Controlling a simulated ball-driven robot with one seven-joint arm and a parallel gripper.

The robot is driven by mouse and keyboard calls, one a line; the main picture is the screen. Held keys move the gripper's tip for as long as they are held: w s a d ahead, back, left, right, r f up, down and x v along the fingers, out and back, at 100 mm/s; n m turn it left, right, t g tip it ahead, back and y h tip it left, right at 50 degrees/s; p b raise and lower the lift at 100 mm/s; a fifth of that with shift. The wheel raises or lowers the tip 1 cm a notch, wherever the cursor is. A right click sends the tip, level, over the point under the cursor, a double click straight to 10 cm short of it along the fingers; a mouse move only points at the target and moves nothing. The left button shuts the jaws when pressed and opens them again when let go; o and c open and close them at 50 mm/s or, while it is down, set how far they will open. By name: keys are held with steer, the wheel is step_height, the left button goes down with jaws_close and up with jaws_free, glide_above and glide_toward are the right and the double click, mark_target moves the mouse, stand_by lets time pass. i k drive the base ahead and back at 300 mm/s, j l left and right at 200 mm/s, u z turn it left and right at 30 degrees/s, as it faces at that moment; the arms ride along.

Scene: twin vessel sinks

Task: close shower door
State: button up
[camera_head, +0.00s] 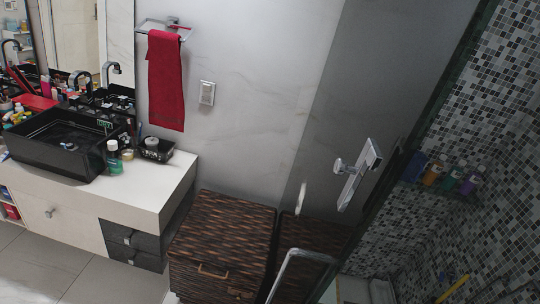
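The shower door (405,75) is a greyish glass panel at right of centre, tilted in the picture. A chrome handle (360,175) is fixed on it. A dark green edge runs diagonally down the panel's right side. Right of that edge the shower's mosaic-tiled wall (510,90) shows, so there seems to be a gap there; how far the door stands open I cannot tell. A bent pale metal bar (290,262) shows at the bottom centre. My gripper is not in view.
A dark woven hamper (222,235) stands left of the glass. A white counter (140,190) with a black vessel sink (65,145) is at left. A red towel (166,80) hangs on the wall. Several bottles (450,178) stand inside the shower. Grey floor is clear at lower left.

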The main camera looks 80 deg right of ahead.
mark_target(388, 63)
steer(key=i+z, duration=0.2)
steer(key=z, duration=0.15)
steer(key=i+j+z, duration=0.15)
steer(key=z, duration=0.2)
steer(key=i+j+z, duration=0.15)
steer(key=z, duration=0.2)
steer(key=i+j+z, duration=0.15)
steer(key=z, duration=0.25)
steer(key=i+j+z, duration=0.1)
steer(key=z, duration=0.3)
steer(key=j+z, duration=0.4)
steer(key=i+j+z, duration=0.1)
steer(key=z, duration=0.3)
steer(key=j+z, duration=0.25)
steer(key=z, duration=0.2)
